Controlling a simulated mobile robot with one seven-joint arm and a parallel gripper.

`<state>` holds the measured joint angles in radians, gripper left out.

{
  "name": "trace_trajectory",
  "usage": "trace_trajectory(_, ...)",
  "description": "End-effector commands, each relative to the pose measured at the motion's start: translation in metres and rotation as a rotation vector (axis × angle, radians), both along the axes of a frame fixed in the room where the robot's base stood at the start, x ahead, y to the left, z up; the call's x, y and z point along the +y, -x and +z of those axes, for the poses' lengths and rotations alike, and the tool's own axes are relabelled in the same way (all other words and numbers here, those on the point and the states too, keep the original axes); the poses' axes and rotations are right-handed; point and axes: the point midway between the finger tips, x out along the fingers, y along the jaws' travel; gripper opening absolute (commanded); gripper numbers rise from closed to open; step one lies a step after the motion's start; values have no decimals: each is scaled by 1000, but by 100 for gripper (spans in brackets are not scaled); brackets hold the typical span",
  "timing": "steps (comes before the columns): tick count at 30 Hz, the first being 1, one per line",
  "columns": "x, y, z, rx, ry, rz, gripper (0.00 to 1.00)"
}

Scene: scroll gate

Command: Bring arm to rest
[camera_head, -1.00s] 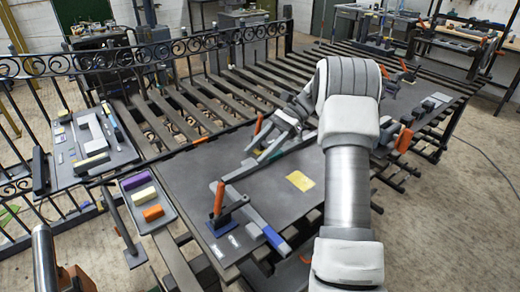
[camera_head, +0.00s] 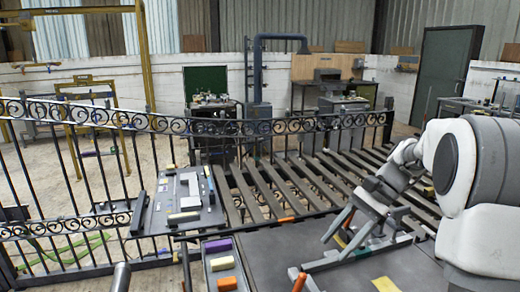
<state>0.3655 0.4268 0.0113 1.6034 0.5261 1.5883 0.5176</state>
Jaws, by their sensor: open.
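My arm (camera_head: 485,185) comes in at the right edge and reaches left over the dark work table (camera_head: 275,255). My gripper (camera_head: 348,236) points down and left above that table, at the right of the picture. Its grey fingers are apart, and I see nothing held between them. The fingertips overlap grey metal bars (camera_head: 340,258) on the table, so I cannot tell whether they touch.
A tray (camera_head: 209,270) with purple, yellow and orange blocks lies left of the table. A dark board (camera_head: 155,218) with grey parts is farther left. Slatted bench tops (camera_head: 300,185) and a scrolled iron gate (camera_head: 190,127) lie behind. A yellow patch (camera_head: 385,284) is near the bottom edge.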

Motion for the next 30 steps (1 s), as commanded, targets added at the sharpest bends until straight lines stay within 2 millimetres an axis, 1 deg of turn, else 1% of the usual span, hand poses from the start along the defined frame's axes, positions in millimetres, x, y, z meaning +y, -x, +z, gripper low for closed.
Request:
trace_trajectory(1,7,10,10,-46,38,33,52)
trace_trajectory(6,23,43,29,-194,162,149,52)
trace_trajectory(14,36,96,46,-426,343,341,52)
trace_trajectory(18,39,124,50,-553,438,450,52)
trace_trajectory(24,40,161,50,-735,571,611,52)
trace_trajectory(27,39,176,47,-820,633,689,52)
trace_trajectory(30,39,187,44,-890,683,752,52)
